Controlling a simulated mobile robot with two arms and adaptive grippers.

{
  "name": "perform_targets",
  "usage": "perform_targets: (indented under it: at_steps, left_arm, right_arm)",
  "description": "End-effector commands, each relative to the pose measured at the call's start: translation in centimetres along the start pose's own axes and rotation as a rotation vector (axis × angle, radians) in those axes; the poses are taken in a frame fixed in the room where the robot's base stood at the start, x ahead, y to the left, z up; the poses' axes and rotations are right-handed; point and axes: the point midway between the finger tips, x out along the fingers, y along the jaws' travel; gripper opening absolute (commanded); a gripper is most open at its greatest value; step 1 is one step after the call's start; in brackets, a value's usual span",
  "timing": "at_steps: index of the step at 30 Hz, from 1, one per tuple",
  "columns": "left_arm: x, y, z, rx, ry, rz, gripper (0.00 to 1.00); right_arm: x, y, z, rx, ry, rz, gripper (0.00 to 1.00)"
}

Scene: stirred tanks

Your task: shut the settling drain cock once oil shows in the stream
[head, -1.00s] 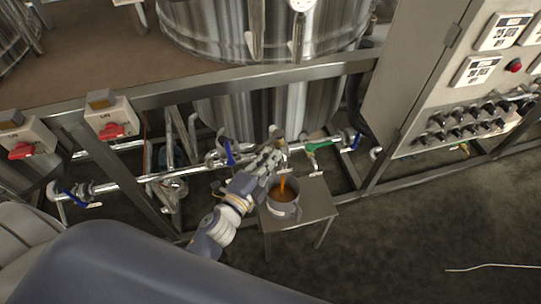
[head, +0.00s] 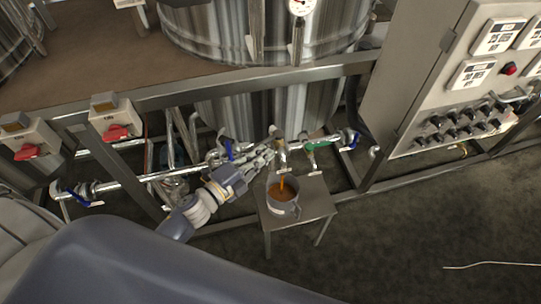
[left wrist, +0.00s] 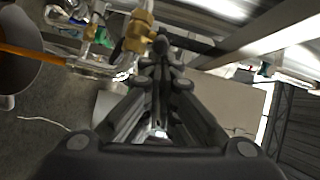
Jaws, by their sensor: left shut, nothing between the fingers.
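An amber-orange stream (head: 282,184) falls from the drain outlet below the tank into a grey pot (head: 284,208). The stream also crosses the left wrist view (left wrist: 32,53). The brass drain cock (head: 280,146) shows just above the stream; a brass fitting (left wrist: 138,35) shows close beside the fingers in the left wrist view. I cannot make out the cock's lever position. My left gripper (head: 270,151) is shut and empty, its fingertips just left of the cock; whether they touch it is unclear. My right gripper is not in view.
The pot stands on a small metal table (head: 313,205). A green-handled valve (head: 314,146) lies right of the cock, with blue-handled valves (head: 229,149) along the pipe. A steel frame rail (head: 240,86) runs above. A control cabinet (head: 430,80) stands right; floor at front right is mostly clear.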

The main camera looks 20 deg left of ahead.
Motion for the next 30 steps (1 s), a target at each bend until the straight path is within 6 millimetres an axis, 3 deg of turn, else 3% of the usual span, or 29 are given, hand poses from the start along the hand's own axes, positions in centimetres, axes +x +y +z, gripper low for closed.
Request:
perform_targets:
  at_steps: [10,30]
  left_arm:
    - [-0.2,-0.3,2.4,0.016,0.218,0.045,0.00]
    - [-0.1,-0.6,3.3,0.010,0.214,0.042,0.00]
  right_arm:
    - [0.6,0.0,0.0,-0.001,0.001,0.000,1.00]
    - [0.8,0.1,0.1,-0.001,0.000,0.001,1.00]
